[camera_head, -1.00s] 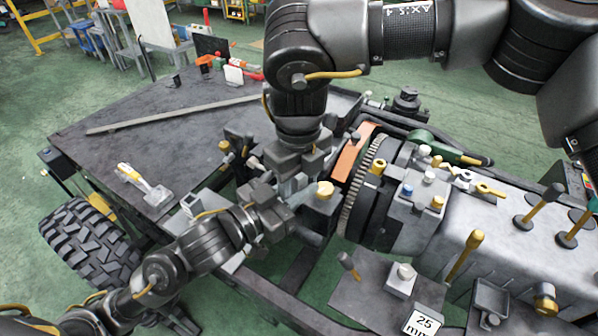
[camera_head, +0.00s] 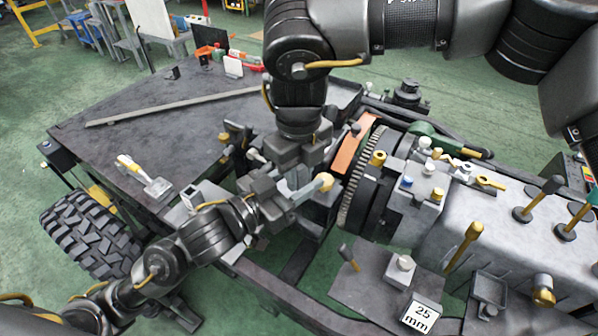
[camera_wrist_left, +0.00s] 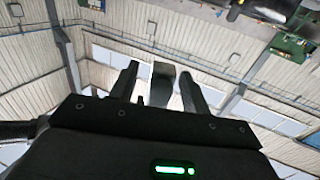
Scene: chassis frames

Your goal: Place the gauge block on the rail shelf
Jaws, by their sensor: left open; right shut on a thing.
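My left gripper (camera_head: 280,198) reaches in from the lower left, open, its jaws meeting the underside of my right gripper (camera_head: 298,175). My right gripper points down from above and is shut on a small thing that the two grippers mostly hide. In the left wrist view, a plain grey block (camera_wrist_left: 162,82), apparently the gauge block, shows between the spread fingers of my left gripper (camera_wrist_left: 158,88). I cannot tell whether they touch it.
A light grey block with a knob (camera_head: 403,268) and a small hammer-like tool (camera_head: 348,255) stand on the plate. The toothed ring and engine housing (camera_head: 365,190) stand close right of my grippers. The dark flat deck (camera_head: 170,120) at left is mostly clear.

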